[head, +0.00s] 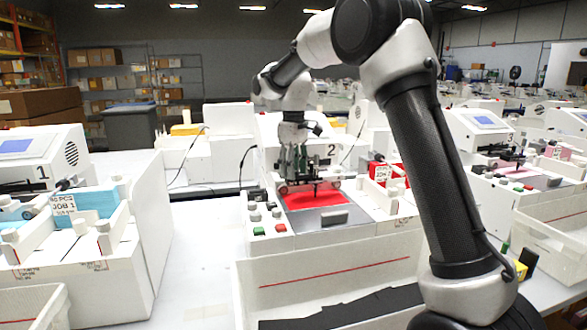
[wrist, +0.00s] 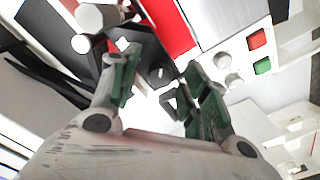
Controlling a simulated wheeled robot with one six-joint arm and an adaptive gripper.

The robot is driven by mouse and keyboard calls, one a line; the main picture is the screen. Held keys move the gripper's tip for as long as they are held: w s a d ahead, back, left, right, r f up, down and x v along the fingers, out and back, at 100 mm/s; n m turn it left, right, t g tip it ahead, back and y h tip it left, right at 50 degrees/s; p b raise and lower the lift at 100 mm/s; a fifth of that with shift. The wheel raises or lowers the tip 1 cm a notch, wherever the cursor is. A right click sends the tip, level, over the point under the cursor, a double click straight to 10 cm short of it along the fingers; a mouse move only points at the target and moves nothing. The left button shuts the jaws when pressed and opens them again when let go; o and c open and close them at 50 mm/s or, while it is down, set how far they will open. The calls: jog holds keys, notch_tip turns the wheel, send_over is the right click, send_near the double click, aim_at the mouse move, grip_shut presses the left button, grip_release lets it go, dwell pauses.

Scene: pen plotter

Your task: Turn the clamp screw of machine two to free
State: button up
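Machine two (head: 331,151), a white plotter marked 2, stands in the middle of the head view with a red sheet (head: 316,199) on its bed. My gripper (head: 297,170) points down over the back of that bed, in front of the pen carriage. In the wrist view my gripper (wrist: 160,88) has its green-padded fingers apart. A dark block with a small knob-like part (wrist: 157,72) shows between and just beyond the fingertips; it may be the clamp screw. I cannot tell its turn position or whether a finger touches it. The red sheet also shows in the wrist view (wrist: 170,25).
Red (head: 280,228) and green (head: 258,231) buttons and grey knobs sit on machine two's front left. Machine one (head: 42,172) stands at left with blue sheets (head: 92,203). An open white bin (head: 335,280) is in front of machine two. Another plotter (head: 482,130) stands at right.

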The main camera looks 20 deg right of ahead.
jog(key=shift+r, duration=0.1)
notch_tip(320, 180, up, 12)
dwell(0.5)
